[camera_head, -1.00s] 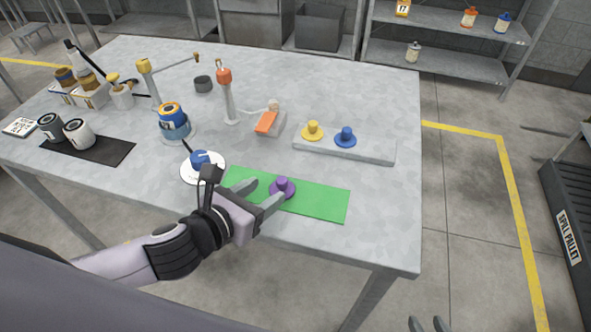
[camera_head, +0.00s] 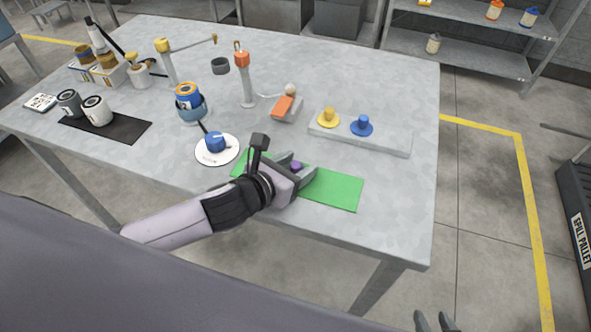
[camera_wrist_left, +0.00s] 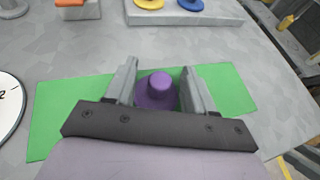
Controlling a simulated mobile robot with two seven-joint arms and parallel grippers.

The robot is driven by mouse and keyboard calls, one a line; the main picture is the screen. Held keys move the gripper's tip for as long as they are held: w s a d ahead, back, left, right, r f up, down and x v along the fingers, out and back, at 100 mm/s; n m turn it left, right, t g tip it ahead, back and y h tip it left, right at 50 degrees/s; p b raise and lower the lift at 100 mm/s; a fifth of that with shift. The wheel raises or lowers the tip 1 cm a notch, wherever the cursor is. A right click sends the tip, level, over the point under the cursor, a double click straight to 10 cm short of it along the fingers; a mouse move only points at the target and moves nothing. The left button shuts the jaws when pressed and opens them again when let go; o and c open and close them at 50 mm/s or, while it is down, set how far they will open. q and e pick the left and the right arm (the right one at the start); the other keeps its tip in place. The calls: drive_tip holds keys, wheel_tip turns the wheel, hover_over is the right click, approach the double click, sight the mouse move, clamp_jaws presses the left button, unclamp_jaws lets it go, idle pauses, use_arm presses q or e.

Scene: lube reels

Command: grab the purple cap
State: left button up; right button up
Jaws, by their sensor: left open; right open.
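The purple cap (camera_wrist_left: 158,88) has a round knob on a wide brim and stands on the green mat (camera_wrist_left: 62,112). In the left wrist view it sits between the two fingers of my left gripper (camera_wrist_left: 157,84), with a gap visible at the knob on both sides. In the head view the purple cap (camera_head: 296,166) is mostly hidden by my left gripper (camera_head: 300,168), which is open. My right gripper (camera_head: 434,322) shows only its fingertips at the bottom edge, open and empty, off the table.
A grey tray (camera_head: 380,142) with a yellow cap (camera_head: 328,117) and a blue cap (camera_head: 361,125) lies beyond the mat. A white disc (camera_head: 230,158) with a blue piece lies to the left. The table's (camera_head: 400,225) right front corner is clear.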

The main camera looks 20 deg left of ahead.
use_arm(q)
clamp_jaws()
